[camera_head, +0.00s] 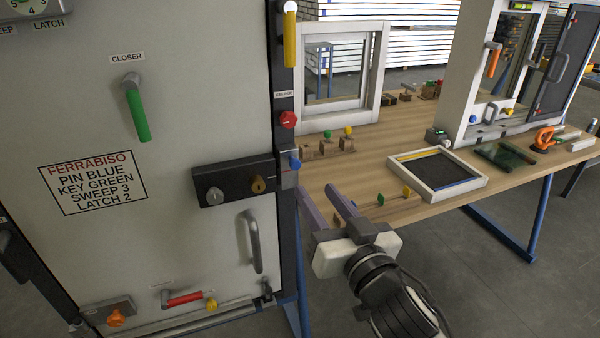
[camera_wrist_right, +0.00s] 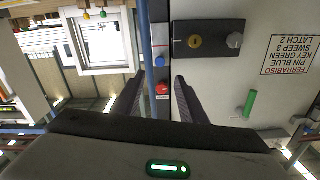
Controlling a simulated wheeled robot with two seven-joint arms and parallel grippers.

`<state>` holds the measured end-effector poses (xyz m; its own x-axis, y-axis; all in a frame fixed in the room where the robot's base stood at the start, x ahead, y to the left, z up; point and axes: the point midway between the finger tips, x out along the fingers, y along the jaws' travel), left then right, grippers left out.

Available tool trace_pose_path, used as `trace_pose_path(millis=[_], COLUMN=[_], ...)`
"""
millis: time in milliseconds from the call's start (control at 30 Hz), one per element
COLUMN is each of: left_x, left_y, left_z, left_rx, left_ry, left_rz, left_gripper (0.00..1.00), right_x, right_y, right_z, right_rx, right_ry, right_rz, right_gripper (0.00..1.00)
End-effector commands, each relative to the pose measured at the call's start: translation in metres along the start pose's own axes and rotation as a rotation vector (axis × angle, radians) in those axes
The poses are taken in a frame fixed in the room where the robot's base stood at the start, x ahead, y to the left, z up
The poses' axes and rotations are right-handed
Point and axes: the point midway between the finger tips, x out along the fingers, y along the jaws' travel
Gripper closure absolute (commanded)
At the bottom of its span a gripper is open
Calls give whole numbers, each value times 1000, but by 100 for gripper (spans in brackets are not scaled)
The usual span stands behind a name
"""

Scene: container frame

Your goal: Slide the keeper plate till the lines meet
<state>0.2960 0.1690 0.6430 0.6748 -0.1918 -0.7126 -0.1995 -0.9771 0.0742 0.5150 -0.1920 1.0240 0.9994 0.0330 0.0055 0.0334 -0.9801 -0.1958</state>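The dark jamb strip at the edge of the grey door panel (camera_head: 200,90) carries a small KEEPER label (camera_head: 284,94). A red knob (camera_head: 288,119) sits below the label, and a blue knob (camera_head: 294,163) sits lower, by a pale metal piece beside the lock. Both show in the right wrist view, the red knob (camera_wrist_right: 162,88) between my fingers in the picture and the blue knob (camera_wrist_right: 160,61) beyond. My right gripper (camera_head: 318,190) is open and empty, just right of the jamb and below the blue knob. My left gripper is out of view.
The door has a black lock case (camera_head: 233,182), a grey pull handle (camera_head: 251,240), a green lever (camera_head: 138,110) and a printed card (camera_head: 93,182).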

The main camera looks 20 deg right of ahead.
Motion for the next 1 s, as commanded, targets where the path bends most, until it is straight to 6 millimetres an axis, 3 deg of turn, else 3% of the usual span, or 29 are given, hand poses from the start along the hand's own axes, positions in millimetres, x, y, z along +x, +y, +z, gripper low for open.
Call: trace_pose_path(millis=[500, 700, 933, 1000], left_x=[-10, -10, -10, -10], left_y=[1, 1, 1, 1], left_z=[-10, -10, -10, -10], left_rx=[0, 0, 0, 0], left_ry=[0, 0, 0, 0], left_rz=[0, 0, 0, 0], left_gripper=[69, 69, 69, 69], right_x=[85, 97, 97, 97], right_y=[0, 1, 1, 0], right_z=[1, 2, 3, 3], right_rx=[-3, -1, -1, -1], right_ry=[-4, -5, -6, -6], right_rz=[0, 1, 1, 1], right_gripper=[62, 62, 62, 70])
